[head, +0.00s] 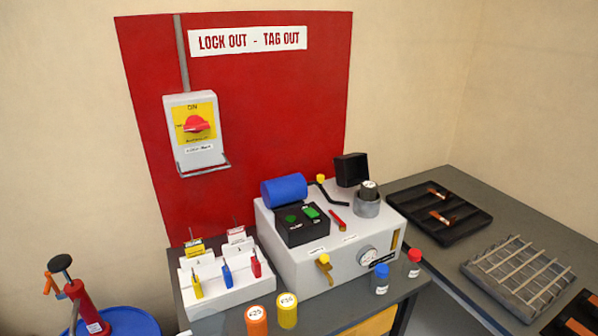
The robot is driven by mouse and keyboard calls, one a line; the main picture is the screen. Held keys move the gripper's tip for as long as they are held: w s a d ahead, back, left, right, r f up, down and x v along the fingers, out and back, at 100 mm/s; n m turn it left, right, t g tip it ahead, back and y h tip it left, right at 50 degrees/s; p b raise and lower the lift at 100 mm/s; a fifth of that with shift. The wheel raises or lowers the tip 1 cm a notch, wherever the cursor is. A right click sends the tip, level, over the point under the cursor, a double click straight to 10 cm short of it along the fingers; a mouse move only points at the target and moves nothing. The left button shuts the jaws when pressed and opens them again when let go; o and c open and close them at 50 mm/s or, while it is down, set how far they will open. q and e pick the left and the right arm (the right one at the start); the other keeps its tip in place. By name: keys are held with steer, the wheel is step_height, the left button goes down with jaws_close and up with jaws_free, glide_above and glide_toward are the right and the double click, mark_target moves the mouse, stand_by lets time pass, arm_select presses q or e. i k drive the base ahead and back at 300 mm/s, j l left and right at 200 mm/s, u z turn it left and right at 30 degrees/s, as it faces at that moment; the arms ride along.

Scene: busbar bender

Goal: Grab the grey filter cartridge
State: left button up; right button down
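A dark grey cylinder (368,189) with a white label on its top, which looks like the grey filter cartridge, stands upright at the right end of the busbar bender (325,262). Its lower part is hidden inside a lighter grey round cup (367,208). A black open box or raised cover (351,169) is just behind it. Neither of my grippers is in view.
An orange (256,322) and a yellow labelled cylinder (287,312) stand at the front, with blue-capped (381,281) and red-capped bottles (414,264) to their right. A padlock rack (225,285) is left. A black tray (455,232) and wire rack (518,276) lie right.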

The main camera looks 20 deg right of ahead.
mark_target(368, 189)
steer(key=i+l+z, duration=0.1)
steer(key=l+z, duration=0.35)
steer(key=i+l+z, duration=0.15)
steer(key=l+z, duration=0.25)
steer(key=u, duration=0.95)
